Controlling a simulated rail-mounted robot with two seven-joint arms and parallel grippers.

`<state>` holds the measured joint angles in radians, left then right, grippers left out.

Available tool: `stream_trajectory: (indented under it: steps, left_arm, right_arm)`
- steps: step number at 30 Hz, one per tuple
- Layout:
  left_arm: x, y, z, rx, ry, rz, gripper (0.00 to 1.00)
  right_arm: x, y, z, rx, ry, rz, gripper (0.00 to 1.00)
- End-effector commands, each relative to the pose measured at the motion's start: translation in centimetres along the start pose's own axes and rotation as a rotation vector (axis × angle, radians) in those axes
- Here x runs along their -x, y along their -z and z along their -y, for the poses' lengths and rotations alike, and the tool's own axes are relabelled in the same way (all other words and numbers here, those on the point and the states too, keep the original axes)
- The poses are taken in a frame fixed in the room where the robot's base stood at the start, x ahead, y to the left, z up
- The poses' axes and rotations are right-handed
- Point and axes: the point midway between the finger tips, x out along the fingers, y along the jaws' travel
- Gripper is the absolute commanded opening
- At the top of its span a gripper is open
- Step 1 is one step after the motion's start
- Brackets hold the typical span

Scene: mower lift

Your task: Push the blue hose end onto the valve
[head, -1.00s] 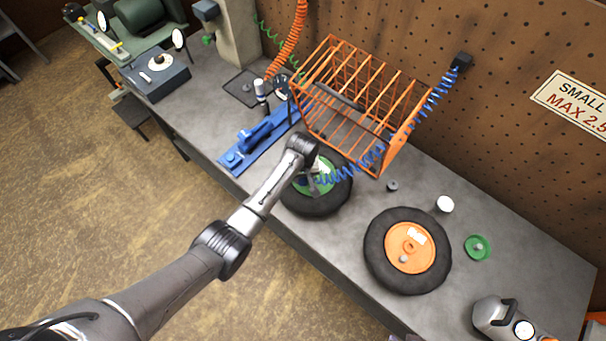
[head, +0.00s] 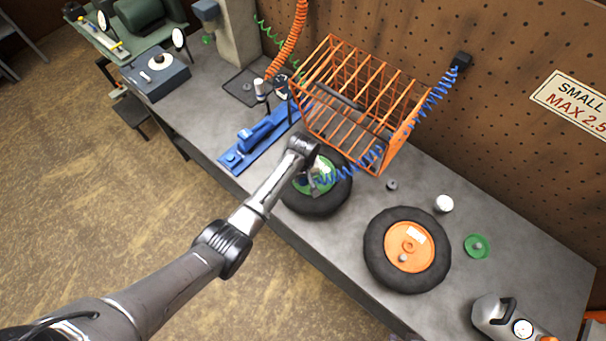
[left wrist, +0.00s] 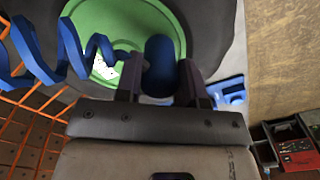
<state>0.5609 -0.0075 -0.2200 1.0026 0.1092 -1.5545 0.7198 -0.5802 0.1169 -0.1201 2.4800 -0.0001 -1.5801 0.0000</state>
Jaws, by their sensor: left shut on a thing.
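My left gripper (head: 318,184) is over the wheel with the green hub (head: 327,170) on the bench. In the left wrist view its two fingers (left wrist: 160,82) are closed around the blue hose end (left wrist: 160,62), with the green hub (left wrist: 95,22) behind it. The coiled blue hose (head: 362,166) runs from the gripper up to a black fitting on the pegboard. The valve of this wheel is not clearly visible; I cannot tell whether the hose end touches it. My right gripper is not in view.
An orange wire cage (head: 350,95) stands just behind the wheel. A blue tool (head: 258,140) lies to its left. A second wheel, with an orange hub (head: 410,246), lies to the right, near a white cap (head: 443,204) and a green disc (head: 477,246). A grey gauged device (head: 500,316) is at bottom right.

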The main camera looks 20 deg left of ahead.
Motion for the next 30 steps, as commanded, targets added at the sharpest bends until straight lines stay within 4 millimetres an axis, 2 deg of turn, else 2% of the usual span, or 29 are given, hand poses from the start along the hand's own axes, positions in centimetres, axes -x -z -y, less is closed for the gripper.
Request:
stream_trajectory:
  steps: [20,21,24,30]
  left_arm:
    - [-1.3,0.0,0.0,0.0,0.0,0.0,0.07]
    - [-1.2,0.0,0.0,0.0,0.0,-0.001,0.38]
    - [-1.2,0.0,0.0,0.0,0.0,0.0,0.46]
    - [-1.3,0.0,0.0,0.0,0.0,0.001,0.46]
  right_arm:
    - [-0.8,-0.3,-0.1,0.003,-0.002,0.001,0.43]
    - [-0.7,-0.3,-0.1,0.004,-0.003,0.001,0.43]
    - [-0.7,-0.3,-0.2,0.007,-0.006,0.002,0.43]
    - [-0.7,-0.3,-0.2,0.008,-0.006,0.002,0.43]
